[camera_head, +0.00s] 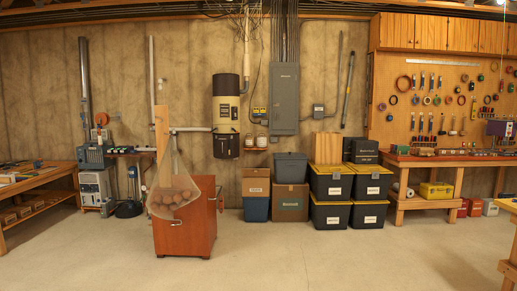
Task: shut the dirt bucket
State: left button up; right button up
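A tall cylindrical unit (226,100) in black and cream is fixed to the concrete wall, left of the grey electrical panel. A dark bucket-like part (226,147) sits at its lower end and looks like the dirt bucket. It is small in the view, and I cannot tell whether it is fully closed against the cylinder. A pale pipe meets the unit from the left. Neither of my grippers is in view.
An orange-brown wooden cabinet (186,232) on casters stands in front and to the left, with a mesh bag (174,192) hanging on it. A blue bin (256,208), cardboard box (290,203) and stacked black totes (330,215) line the wall. The foreground floor is clear.

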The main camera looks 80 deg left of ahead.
aim_at(225, 146)
jog(key=u, duration=2.85)
jog(key=i+z, duration=0.25)
jog(key=i, duration=5.75)
jog(key=i+u, duration=0.15)
jog(key=i, duration=0.55)
jog(key=i+l+u, duration=0.15)
jog(key=i, duration=0.5)
